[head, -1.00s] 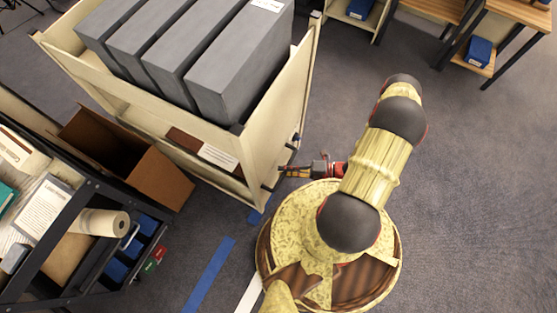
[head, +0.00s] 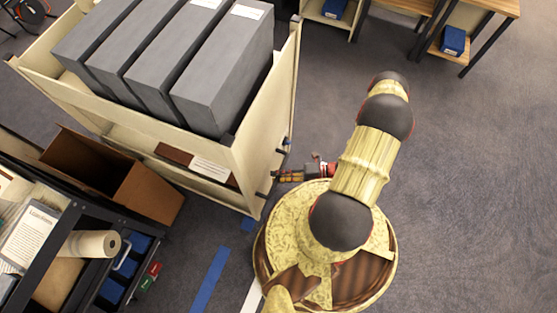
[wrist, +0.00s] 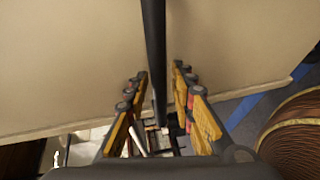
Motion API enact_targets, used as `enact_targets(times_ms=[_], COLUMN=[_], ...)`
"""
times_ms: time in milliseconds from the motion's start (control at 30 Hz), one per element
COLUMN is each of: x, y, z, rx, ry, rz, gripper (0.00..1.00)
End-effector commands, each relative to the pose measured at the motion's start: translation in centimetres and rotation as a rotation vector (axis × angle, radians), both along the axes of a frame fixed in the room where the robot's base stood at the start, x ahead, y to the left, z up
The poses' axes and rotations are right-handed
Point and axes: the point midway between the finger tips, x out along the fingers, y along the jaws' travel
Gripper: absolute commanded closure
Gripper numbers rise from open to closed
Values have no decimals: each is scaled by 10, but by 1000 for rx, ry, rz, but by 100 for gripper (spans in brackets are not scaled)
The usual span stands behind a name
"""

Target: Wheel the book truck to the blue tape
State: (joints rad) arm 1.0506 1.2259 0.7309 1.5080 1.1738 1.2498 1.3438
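The cream book truck (head: 240,165) stands left of my base, loaded with grey archival boxes (head: 225,70). My gripper (head: 280,177) is at the truck's near right end. The truck's cream end panel (wrist: 70,70) fills much of that view. Blue tape (head: 209,281) lies on the carpet in front of the truck, with a short piece (head: 248,225) by its lower corner. Tape also shows in the wrist view (wrist: 250,105).
An open cardboard box (head: 115,175) stands close to the truck's near left side. A dark cart (head: 75,265) with papers and a paper roll is at lower left. Wooden desks (head: 490,6) stand at the back. The carpet to the right is clear.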

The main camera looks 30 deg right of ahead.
Motion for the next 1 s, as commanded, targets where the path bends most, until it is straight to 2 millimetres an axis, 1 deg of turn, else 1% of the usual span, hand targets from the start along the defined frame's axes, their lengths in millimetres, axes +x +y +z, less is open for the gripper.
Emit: enact_targets(times_ms=[100, 367, 467, 567, 667, 800, 1000], x=[0, 0, -2, -7, -16, -31, -51], y=[0, 0, -4, -13, -26, -50, -79], z=[0, 1, 2, 3, 6, 11, 17], rx=[1, 2, 1, 1, 0, -1, -1], ry=[-1, -1, -1, -1, -2, -2, -1], rz=[0, 0, -1, -3, -5, -6, -3], gripper=[68, 68, 68, 68, 68, 68, 68])
